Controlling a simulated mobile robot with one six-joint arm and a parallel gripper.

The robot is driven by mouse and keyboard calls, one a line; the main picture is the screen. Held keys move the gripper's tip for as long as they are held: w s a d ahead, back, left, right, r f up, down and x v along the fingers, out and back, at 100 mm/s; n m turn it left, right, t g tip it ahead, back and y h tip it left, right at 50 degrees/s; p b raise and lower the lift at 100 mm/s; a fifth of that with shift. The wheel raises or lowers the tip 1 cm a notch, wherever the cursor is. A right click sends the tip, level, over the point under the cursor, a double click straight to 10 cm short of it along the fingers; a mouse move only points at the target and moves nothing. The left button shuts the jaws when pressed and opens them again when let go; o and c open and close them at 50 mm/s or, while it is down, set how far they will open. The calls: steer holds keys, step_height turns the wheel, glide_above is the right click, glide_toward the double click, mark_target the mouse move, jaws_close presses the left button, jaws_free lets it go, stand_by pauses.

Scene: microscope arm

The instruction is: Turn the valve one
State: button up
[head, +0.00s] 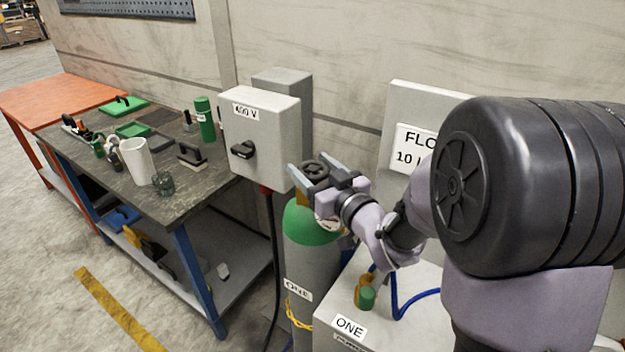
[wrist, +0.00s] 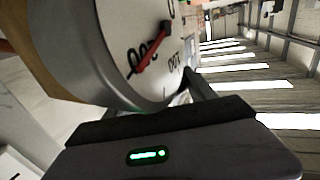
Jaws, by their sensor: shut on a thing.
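A gas cylinder (head: 307,222) with a green shoulder and the label ONE stands upright below my gripper. A dark round valve handwheel (head: 315,171) sits at its top. My gripper (head: 309,165) is shut on the handwheel, one finger on each side of it. The wrist view shows a white gauge face (wrist: 115,40) with a red needle close in front of my gripper (wrist: 195,97). The handwheel is not clearly visible there, and part of the cylinder's top is hidden by my gripper.
A grey 400 V box (head: 262,125) with a black switch hangs on the wall left of my gripper. A workbench (head: 195,202) with tools stands at the left. A white cabinet (head: 400,335) labelled ONE, with a blue hose (head: 398,308), stands at the front right.

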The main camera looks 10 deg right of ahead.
steer(key=shift+n+g+y, duration=0.3)
steer(key=shift+n+y, duration=0.2)
steer(key=shift+y, duration=0.3)
steer(key=o, duration=1.4)
